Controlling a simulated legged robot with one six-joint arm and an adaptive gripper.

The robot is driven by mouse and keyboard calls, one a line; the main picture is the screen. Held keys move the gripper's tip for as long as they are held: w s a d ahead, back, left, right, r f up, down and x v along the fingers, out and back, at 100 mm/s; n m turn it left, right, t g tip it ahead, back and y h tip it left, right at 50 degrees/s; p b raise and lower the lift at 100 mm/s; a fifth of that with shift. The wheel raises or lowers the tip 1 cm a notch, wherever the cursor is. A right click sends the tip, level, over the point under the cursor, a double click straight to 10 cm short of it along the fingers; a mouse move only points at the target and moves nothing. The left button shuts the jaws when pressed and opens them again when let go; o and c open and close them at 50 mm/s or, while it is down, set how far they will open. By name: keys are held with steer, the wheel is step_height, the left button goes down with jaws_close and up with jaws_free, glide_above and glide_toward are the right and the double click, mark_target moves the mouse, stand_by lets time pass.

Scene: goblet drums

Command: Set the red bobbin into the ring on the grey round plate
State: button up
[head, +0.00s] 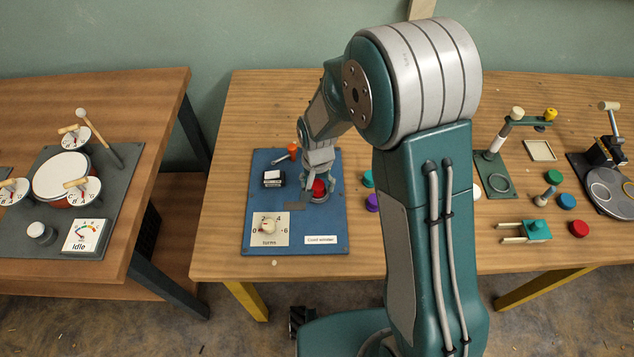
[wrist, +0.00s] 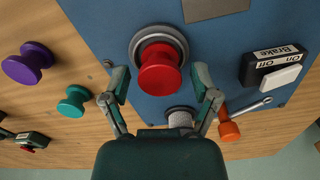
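The red bobbin (wrist: 160,72) stands on a grey round mount (wrist: 183,42) on the blue coil winder board (wrist: 110,18). In the head view the bobbin (head: 318,187) is partly hidden by my gripper (head: 319,180). In the wrist view my gripper (wrist: 161,72) is open, with one finger on each side of the bobbin and a visible gap at both.
On the blue board are a brake switch (wrist: 274,65), an orange-handled tool (wrist: 229,130) and a turns dial (head: 268,228). A purple bobbin (wrist: 27,63) and a teal bobbin (wrist: 74,101) stand beside it. A lamp-like stand (head: 496,160) and several coloured pieces lie towards the plate.

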mark_target(317, 183)
steer(key=shift+r, duration=0.1)
step_height(317, 183, up, 12)
steer(key=f, duration=0.1)
steer(key=s+d+r+n+t, duration=0.1)
steer(key=s+d+r, duration=0.3)
steer(key=r, duration=0.2)
steer(key=s+d+r+t, duration=0.2)
steer(key=s+d+r, duration=0.2)
steer(key=r, duration=0.3)
steer(key=s+d+r+n+t, duration=0.2)
steer(key=s+d+r, duration=0.1)
steer(key=s, duration=0.8)
steer(key=shift+s+d+t, duration=0.15)
steer(key=shift+d+t, duration=0.15)
steer(key=shift+d, duration=0.5)
